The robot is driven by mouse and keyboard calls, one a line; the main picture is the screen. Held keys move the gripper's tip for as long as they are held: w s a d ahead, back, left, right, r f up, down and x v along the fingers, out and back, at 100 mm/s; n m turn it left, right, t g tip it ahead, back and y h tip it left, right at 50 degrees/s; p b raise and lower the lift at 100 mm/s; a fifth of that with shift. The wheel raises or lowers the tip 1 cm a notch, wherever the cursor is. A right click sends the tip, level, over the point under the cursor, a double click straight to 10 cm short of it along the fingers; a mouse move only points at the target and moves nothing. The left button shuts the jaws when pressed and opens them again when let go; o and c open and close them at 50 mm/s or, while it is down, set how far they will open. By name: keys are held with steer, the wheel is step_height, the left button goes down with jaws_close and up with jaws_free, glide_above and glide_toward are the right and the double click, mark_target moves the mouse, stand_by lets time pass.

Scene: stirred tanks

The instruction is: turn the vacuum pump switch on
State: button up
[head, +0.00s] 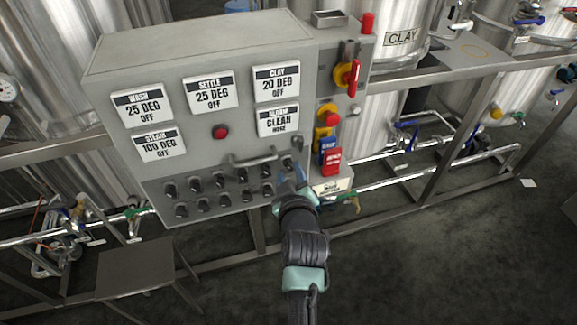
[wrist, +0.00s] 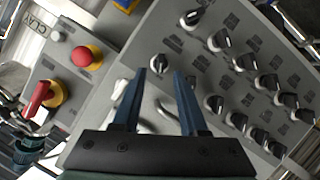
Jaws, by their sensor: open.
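The grey control panel (head: 240,140) carries two rows of small black rotary switches (head: 219,180) along its lower part. Their labels are too small to read, so I cannot tell which one is the vacuum pump switch. My gripper (head: 291,178) is at the lower right end of these rows and hides part of the panel. In the wrist view my gripper (wrist: 167,74) is open, its two blue fingers pointing at the panel. One switch (wrist: 159,63) shows between the fingertips. I cannot tell whether the fingers touch it. Several other switches (wrist: 245,62) lie to its right.
A bar handle (head: 253,159) sticks out above the switches. A red button (head: 220,132) sits below the display plates. Red and yellow switches (head: 347,75) are on the panel's right side.

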mark_target(288, 167)
steer(key=shift+x, duration=1.6)
jaws_close()
